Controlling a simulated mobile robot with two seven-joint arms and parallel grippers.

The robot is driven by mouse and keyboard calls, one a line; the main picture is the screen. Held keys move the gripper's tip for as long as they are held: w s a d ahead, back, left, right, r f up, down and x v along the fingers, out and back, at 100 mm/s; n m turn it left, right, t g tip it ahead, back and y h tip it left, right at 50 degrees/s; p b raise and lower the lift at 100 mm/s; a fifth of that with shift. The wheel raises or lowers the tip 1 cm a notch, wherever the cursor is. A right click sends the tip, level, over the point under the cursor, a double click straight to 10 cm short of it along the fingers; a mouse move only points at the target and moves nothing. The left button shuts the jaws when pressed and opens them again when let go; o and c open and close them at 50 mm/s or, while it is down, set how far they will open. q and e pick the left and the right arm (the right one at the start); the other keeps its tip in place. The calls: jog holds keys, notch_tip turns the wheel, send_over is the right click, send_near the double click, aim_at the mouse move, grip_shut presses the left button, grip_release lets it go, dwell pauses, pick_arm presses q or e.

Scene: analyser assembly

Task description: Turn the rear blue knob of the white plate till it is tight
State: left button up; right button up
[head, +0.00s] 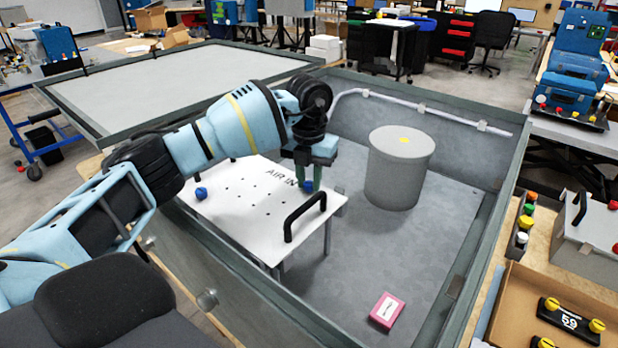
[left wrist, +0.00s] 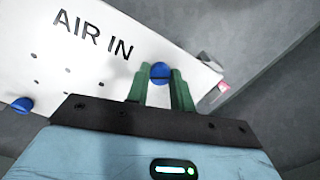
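The white plate (head: 240,215) carries the words AIR IN and small holes, and has a black handle along its near right edge. One blue knob (head: 201,193) sits by its left corner. The other blue knob (head: 308,186) is on the far right side, beside the lettering. My left gripper (head: 310,184) points down at this second knob. In the left wrist view its green fingers (left wrist: 160,80) stand on both sides of the slotted knob (left wrist: 160,72) and seem to press its sides. The first knob (left wrist: 21,105) also shows there, free. My right gripper is not in view.
The plate stands on legs in a grey-floored bin with raised walls (head: 480,250). A grey cylinder (head: 400,170) with a yellow spot stands behind it to the right. A pink-edged box (head: 387,311) lies on the floor. The floor between them is clear.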

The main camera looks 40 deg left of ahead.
aim_at(309, 183)
pick_arm(q)
grip_shut()
jog(key=shift+m+p, duration=0.4)
jog(key=shift+m, duration=2.5)
jog(key=o, duration=0.6)
grip_release()
jog(key=shift+r, duration=3.95)
